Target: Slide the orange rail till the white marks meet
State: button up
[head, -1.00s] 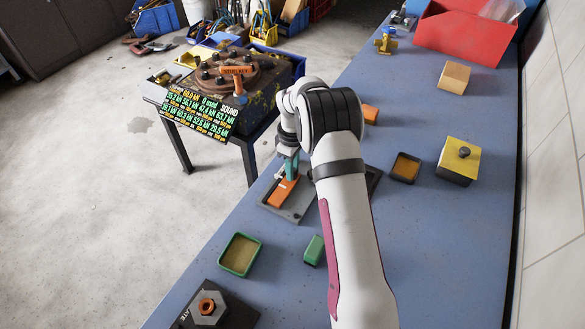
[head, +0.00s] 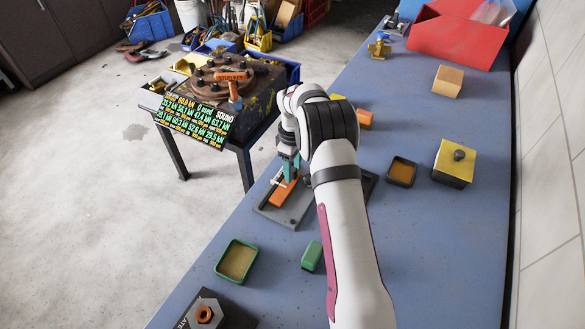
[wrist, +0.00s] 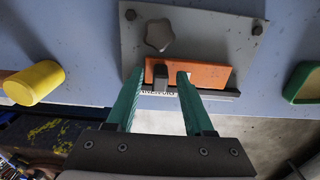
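The orange rail (head: 283,192) lies on a grey plate (head: 298,208) on the blue bench, left of my arm. In the wrist view the rail (wrist: 213,75) carries a dark upright knob (wrist: 160,77). My gripper (wrist: 159,74) has its two teal fingers apart, one on each side of this knob, with gaps visible beside it. In the head view my gripper (head: 289,168) is low over the far end of the rail, and my arm covers part of the plate. A pale printed strip (wrist: 158,94) shows along the rail's edge. I cannot make out the white marks clearly.
A star-shaped grey knob (wrist: 159,34) and bolts sit on the plate. A green tray (head: 237,260), a green block (head: 312,255), a dark tray (head: 402,171) and a yellow box (head: 454,164) stand around. Blue bench surface lies free between them.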

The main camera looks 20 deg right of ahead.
notch_tip(320, 180, up, 16)
dwell(0.4)
jog(key=shift+f, duration=0.15)
jog(key=s+a+r+m, duration=0.4)
jog(key=s+r, duration=0.3)
jog(key=s, duration=0.3)
jog(key=s+a+f+m, duration=0.1)
jog(key=s+a+m, duration=0.1)
jog(key=s, duration=0.7)
jog(key=s+a+f+m+y, duration=0.1)
jog(key=s+a+m, duration=0.1)
jog(key=s+m, duration=0.3)
jog(key=s+a+f+m, duration=0.2)
jog(key=s+m, duration=0.1)
jog(key=s, duration=1.1)
jog(key=shift+m+y, duration=0.3)
jog(key=shift+y, duration=0.1)
